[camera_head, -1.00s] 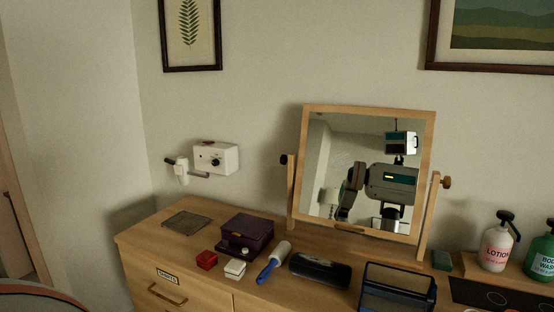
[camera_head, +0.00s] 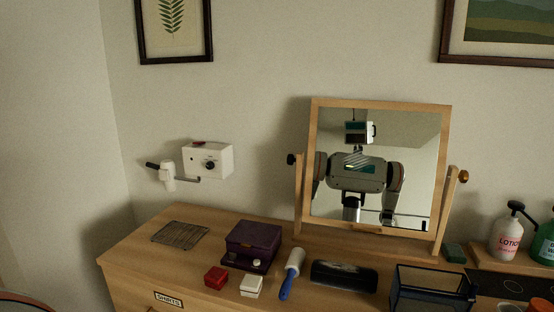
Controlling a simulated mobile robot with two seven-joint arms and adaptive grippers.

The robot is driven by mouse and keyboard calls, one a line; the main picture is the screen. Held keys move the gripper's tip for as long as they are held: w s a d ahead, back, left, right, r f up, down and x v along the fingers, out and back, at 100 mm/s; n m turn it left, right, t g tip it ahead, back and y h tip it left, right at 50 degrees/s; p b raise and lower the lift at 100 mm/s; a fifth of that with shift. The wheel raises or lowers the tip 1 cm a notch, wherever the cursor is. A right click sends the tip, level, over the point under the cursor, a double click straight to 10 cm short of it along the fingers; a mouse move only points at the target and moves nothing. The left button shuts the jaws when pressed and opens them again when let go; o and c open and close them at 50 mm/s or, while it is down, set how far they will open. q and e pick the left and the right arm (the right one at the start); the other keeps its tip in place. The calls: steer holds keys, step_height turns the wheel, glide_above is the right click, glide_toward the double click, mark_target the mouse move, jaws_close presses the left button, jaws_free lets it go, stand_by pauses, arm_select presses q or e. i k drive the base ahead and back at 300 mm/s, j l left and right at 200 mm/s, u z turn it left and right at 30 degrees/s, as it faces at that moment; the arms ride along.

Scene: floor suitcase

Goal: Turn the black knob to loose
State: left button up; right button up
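A black knob (camera_head: 291,159) sits on the left post of the wooden tilting mirror (camera_head: 311,150), at the side of its frame. A second knob (camera_head: 463,176), brown or brass coloured, is on the right post. The mirror leans slightly on its stand and shows a reflection of my head, body and arms. A white wall box (camera_head: 222,160) at the left also carries a small black dial (camera_head: 209,166). Neither of my grippers shows directly in this view, and the reflection does not make their fingers clear.
The wooden dresser (camera_head: 135,250) holds a wire rack (camera_head: 180,235), a purple box (camera_head: 253,240), red and white small boxes, a lint roller (camera_head: 292,272), a black case (camera_head: 344,275), a dark-framed clear box (camera_head: 432,290) and pump bottles. A handled holder projects from the wall box.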

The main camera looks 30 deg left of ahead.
mark_target(290, 159)
steer(key=j, duration=0.85)
steer(key=k+j, duration=0.15)
steer(key=j, duration=1.55)
steer(key=k+z, duration=0.05)
